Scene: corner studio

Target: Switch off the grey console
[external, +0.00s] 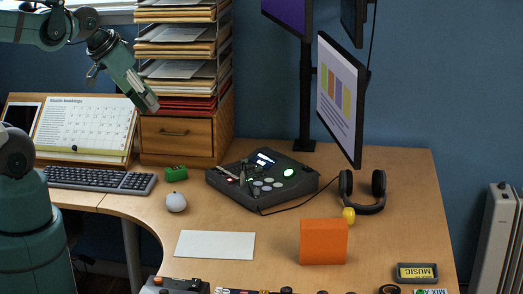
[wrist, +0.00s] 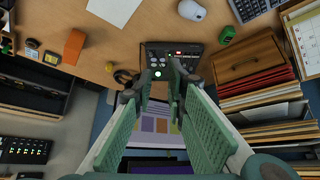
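The grey console (external: 248,196) sits on the middle of the desk. It has a lit display, a glowing green round button (external: 289,173), several pale round buttons, a small red light and upright levers. In the wrist view the console (wrist: 152,52) is at the upper middle, with its green light and a red-lit readout showing. My gripper (external: 152,105) is up at the left, in front of the paper shelf, well apart from the console. In the wrist view the fingers of my gripper (wrist: 159,85) stand apart with nothing between them.
A monitor (external: 340,98) on a pole stands behind the console, with headphones (external: 363,196) to its right. The stacked paper trays (external: 183,70) rise at the back left.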

